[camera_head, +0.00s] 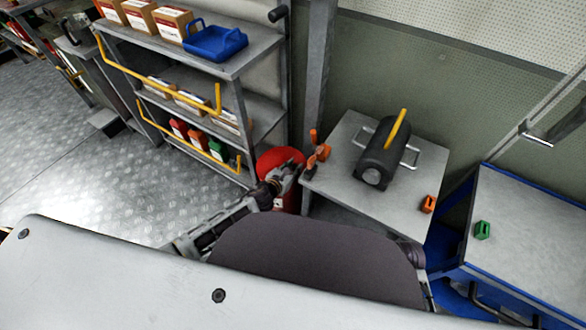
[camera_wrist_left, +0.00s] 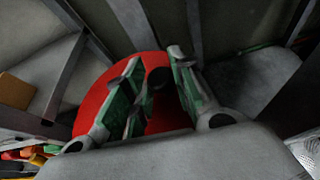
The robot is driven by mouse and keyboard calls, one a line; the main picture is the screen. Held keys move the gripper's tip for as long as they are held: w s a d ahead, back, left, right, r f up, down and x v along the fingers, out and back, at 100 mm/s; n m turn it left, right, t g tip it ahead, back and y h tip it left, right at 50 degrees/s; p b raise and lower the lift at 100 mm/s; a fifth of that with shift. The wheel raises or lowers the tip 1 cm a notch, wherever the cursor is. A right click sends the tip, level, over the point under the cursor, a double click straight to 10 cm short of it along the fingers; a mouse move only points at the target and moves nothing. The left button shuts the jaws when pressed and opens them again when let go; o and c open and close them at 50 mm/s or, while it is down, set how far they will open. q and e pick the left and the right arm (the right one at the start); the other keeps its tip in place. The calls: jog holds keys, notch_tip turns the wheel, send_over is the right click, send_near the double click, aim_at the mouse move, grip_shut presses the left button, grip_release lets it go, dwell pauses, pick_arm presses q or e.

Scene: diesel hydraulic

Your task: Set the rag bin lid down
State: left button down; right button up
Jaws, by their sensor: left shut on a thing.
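The red round rag bin lid (camera_head: 278,157) is in the gap between the shelf rack and the grey table. It also shows in the left wrist view (camera_wrist_left: 92,105) as a red disc with a dark knob (camera_wrist_left: 160,78) at its middle. My left gripper (camera_head: 286,176) is over the lid, its two green-padded fingers on either side of the knob, shut on it. Part of the red bin (camera_head: 291,203) shows below the lid, mostly hidden by my gripper and arm. I cannot tell whether the lid rests on the bin or is held just above it. My right gripper is not in view.
The shelf rack (camera_head: 262,115) with yellow rails stands close on the left, and the grey table (camera_head: 337,190) close on the right. The table carries a black cylindrical unit (camera_head: 378,158) and orange items. A blue-edged bench (camera_head: 530,235) stands farther right. Open floor (camera_head: 70,150) lies left.

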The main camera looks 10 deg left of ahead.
pick_arm(q)
jog(key=shift+f, duration=0.15)
dwell(0.4)
jog(key=c, duration=1.1)
grip_release()
jog(key=shift+s, duration=0.1)
jog(key=shift+v, duration=5.9)
jog(key=shift+r, duration=0.25)
